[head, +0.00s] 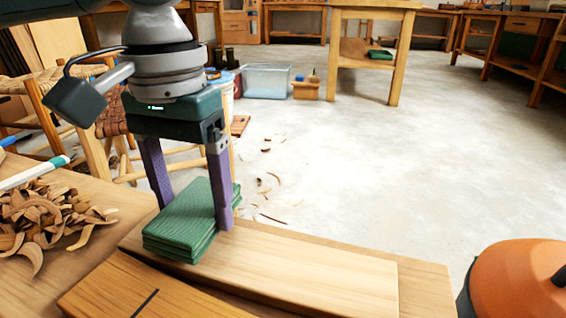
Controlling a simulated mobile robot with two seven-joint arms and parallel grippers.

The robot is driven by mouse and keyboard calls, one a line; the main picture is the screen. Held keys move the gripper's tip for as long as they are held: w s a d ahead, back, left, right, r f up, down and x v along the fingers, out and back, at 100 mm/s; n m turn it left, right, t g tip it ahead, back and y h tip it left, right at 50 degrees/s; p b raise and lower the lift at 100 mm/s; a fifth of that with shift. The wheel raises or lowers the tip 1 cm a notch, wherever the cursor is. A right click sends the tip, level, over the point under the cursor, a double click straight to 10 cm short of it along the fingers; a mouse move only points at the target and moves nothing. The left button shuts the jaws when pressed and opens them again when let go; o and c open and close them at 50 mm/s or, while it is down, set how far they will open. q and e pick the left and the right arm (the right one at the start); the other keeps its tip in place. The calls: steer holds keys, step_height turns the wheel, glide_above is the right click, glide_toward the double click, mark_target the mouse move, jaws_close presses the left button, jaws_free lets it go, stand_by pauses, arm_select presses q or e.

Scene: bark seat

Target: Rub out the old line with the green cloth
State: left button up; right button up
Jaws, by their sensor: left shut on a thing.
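The green cloth (186,222) is a thick folded pad. My left gripper (193,213) is shut on it, with one purple finger on each side. The cloth is at the left end of a pale board (310,268) on the workbench; I cannot tell whether it touches the board or hovers just above it. A short dark line (146,302) crosses a browner board (105,290) at the bottom left, nearer to me than the cloth. The cloth is apart from this line. My right gripper is not in view.
Curled wood shavings (45,218) and a white marker with a teal end (35,172) lie on the bench at left. An orange rounded object (520,280) stands at bottom right. A woven chair (75,95) is behind the bench. The floor beyond is mostly clear.

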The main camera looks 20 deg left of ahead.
arm_select(q)
steer(key=shift+f, duration=0.65)
steer(key=shift+r, duration=0.1)
